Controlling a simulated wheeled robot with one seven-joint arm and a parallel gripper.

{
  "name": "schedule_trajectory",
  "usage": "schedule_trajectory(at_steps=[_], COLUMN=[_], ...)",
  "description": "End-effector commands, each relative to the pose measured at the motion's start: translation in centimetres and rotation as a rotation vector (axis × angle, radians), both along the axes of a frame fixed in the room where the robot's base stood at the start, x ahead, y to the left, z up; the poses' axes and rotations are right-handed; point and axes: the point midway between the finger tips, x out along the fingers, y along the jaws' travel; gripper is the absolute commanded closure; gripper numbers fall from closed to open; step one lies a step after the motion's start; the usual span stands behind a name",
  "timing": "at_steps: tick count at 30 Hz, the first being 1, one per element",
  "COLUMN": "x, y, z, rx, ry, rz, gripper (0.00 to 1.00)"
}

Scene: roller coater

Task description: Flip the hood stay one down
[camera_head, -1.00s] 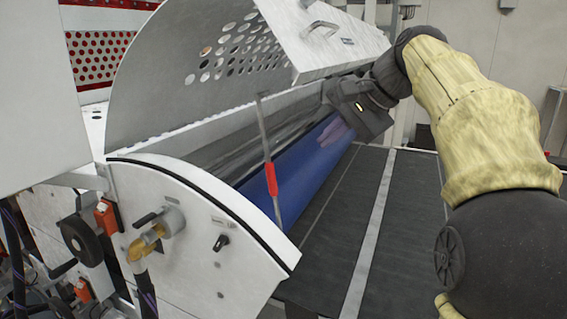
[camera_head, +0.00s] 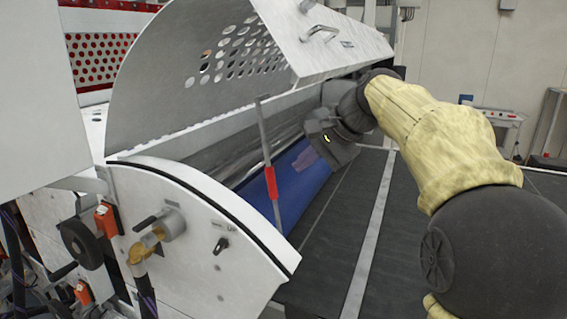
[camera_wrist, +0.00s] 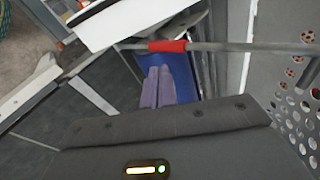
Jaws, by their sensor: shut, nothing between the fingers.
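The hood stay (camera_head: 268,160) is a thin grey rod with a red sleeve. In the head view it stands nearly upright between the white side panel and the raised hood (camera_head: 215,85). In the wrist view the stay (camera_wrist: 225,47) crosses the upper part of the picture, with its red sleeve left of the middle. My gripper (camera_head: 304,160) is to the right of the stay, apart from it, over the blue roller. Its pale purple fingers (camera_wrist: 158,88) are shut with nothing between them and point toward the stay in the wrist view.
The blue roller (camera_head: 300,192) lies under the hood. The dark conveyor bed (camera_head: 335,220) is to the right. The white curved side panel (camera_head: 190,220) carries a valve and a black knob. The hood's perforated face (camera_wrist: 295,105) is close at the right in the wrist view.

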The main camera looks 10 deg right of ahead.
Motion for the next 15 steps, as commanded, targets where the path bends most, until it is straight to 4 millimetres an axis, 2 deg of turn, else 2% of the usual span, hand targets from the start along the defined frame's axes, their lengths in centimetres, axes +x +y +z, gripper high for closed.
schedule_trajectory(at_steps=[3,9,15], x=[1.0,3.0,3.7], y=[1.2,3.3,4.0], z=[-1.5,-1.7,-2.1], rx=[0.001,0.001,-0.001], ry=[0.004,0.003,0.001], rz=[0.003,0.003,0.001], gripper=[1.00,1.00,1.00])
